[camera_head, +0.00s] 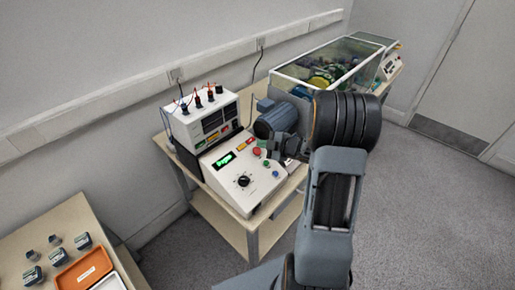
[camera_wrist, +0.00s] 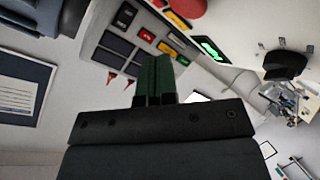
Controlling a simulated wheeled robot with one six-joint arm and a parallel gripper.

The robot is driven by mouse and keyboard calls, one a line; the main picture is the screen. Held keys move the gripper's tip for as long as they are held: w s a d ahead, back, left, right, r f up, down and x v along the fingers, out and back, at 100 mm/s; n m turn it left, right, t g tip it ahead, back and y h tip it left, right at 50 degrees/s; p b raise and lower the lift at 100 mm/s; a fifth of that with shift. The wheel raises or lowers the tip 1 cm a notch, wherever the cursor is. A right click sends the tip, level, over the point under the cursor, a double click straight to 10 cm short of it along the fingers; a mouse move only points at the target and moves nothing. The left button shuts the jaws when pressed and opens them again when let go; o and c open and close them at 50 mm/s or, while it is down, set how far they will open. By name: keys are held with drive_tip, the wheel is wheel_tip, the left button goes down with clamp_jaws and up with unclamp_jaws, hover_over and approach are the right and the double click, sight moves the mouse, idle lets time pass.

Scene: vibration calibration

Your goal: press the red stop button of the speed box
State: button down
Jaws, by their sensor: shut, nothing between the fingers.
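The speed box (camera_head: 226,186) is a white sloped console with a green display (camera_head: 223,160) and a black knob (camera_head: 243,180). Its round red stop button (camera_head: 257,151) is near the upper right of its panel. In the wrist view a large red round shape, which looks like the stop button (camera_wrist: 187,7), is cut off by the top edge. My gripper (camera_head: 266,145) is beside the button, up and right of it in the head view. Its green fingers (camera_wrist: 153,62) are together and empty. I cannot tell the gap to the button.
A white instrument (camera_head: 207,122) with cables stands behind the speed box. A blue motor (camera_head: 274,117) and a glass-sided case (camera_head: 335,62) are close behind my gripper. An orange tray (camera_head: 84,270) lies on the left table. Grey floor is open at right.

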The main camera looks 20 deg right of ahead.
drive_tip(key=shift+s+d+r+p, duration=0.1)
drive_tip(key=shift+s+r+p, duration=0.2)
drive_tip(key=shift+r, duration=0.25)
drive_tip(key=shift+s+d+r+p, duration=0.15)
drive_tip(key=shift+r+p, duration=0.2)
drive_tip(key=shift+r, duration=0.2)
